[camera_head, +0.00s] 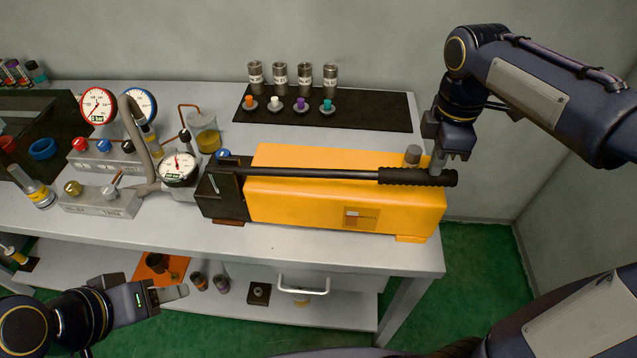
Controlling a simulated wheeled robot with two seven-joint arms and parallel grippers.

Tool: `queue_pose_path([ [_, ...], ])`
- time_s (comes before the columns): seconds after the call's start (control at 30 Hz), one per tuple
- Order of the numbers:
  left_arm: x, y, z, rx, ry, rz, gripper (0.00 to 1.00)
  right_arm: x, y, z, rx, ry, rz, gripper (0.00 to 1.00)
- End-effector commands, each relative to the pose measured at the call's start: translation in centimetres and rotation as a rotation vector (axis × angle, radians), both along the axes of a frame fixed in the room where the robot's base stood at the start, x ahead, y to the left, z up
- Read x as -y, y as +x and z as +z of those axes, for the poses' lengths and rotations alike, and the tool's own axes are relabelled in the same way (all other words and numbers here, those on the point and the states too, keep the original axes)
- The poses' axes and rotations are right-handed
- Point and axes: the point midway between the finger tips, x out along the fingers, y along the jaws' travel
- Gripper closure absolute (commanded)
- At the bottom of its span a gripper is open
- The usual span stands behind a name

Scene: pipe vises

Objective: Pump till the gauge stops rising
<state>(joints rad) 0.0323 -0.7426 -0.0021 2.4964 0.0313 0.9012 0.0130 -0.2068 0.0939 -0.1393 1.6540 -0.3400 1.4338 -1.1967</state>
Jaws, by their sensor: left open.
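The yellow hand pump (345,212) lies on the grey bench with its long black lever (300,173) low, almost level along its top. My left gripper (178,295) is open and empty, low in front of the bench.
Several metal cylinders (280,77) and coloured caps stand on a black mat (375,112) at the back. A beaker (204,131) of yellowish liquid and valve blocks (98,202) stand left of the pump. The lower shelf (340,308) holds small parts. Green floor is open at right.

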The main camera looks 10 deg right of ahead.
Motion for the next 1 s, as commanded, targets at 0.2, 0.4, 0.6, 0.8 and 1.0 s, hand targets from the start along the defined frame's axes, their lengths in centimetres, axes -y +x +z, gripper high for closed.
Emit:
queue_pose_path([
  [0.2, 0.0, 0.0, 4.0, 0.000, 0.000, 0.000, 0.46, -0.4, 0.1, 4.2, 0.002, 0.001, 0.000, 1.00],
  [0.4, 0.0, 0.0, 4.1, 0.000, 0.000, 0.000, 0.46, -0.5, 0.2, 4.4, 0.003, 0.001, 0.000, 1.00],
  [0.6, 0.0, 0.0, 6.4, 0.000, 0.000, 0.000, 0.46, -1.0, 0.4, 6.8, 0.005, 0.001, 0.001, 1.00],
  [0.8, 0.0, 0.0, 9.5, 0.000, 0.000, 0.000, 0.46, -1.8, 0.6, 10.0, 0.005, 0.001, 0.001, 1.00],
  [1.0, 0.0, 0.0, 11.7, 0.000, 0.000, 0.000, 0.46, -2.4, 0.8, 12.3, 0.004, 0.000, 0.000, 1.00],
])
